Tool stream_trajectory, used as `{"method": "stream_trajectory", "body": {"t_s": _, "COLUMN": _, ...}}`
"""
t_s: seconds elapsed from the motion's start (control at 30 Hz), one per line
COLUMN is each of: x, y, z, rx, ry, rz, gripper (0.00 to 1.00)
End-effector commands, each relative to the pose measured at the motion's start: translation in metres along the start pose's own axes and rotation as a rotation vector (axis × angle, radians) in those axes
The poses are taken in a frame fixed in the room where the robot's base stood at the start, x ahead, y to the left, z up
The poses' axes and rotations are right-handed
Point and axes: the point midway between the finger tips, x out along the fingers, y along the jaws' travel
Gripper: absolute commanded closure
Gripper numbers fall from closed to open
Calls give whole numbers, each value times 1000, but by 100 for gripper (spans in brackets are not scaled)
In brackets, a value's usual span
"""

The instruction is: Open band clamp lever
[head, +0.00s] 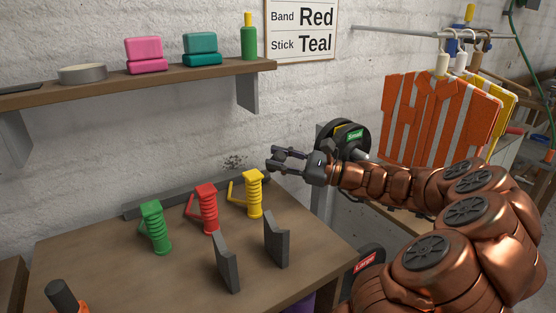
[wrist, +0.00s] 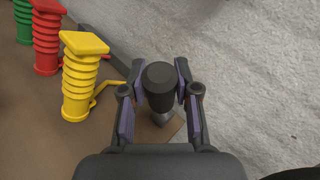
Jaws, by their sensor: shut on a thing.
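My gripper (head: 275,161) is at the back right corner of the wooden table (head: 120,265). In the wrist view its fingers (wrist: 160,95) close from both sides on a dark round-topped knob (wrist: 159,82). A grey shaft shows below the knob, near the table corner. I cannot tell from the pictures whether this knob is the band clamp lever. The knob is hard to make out in the head view. Yellow (head: 253,195), red (head: 206,209) and green (head: 153,229) ribbed pieces with flat tops and side arms stand to the left of my gripper.
Two dark upright plates (head: 226,262) stand on the table. A wheel labelled Small (head: 347,138) is behind my gripper; a Large label (head: 365,262) is lower. A shelf (head: 140,84) holds pink and teal blocks. A sign (head: 300,30) reads Band Red, Stick Teal. Orange vests (head: 425,115) hang at right.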

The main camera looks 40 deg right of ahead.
Motion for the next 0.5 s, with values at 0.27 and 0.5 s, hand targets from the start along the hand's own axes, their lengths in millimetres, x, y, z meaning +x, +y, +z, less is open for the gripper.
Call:
{"method": "stream_trajectory", "body": {"t_s": 0.27, "x": 0, "y": 0, "z": 0, "rx": 0, "ry": 2, "rz": 0, "gripper": 100}}
{"method": "stream_trajectory", "body": {"t_s": 0.5, "x": 0, "y": 0, "z": 0, "rx": 0, "ry": 1, "rz": 0, "gripper": 48}}
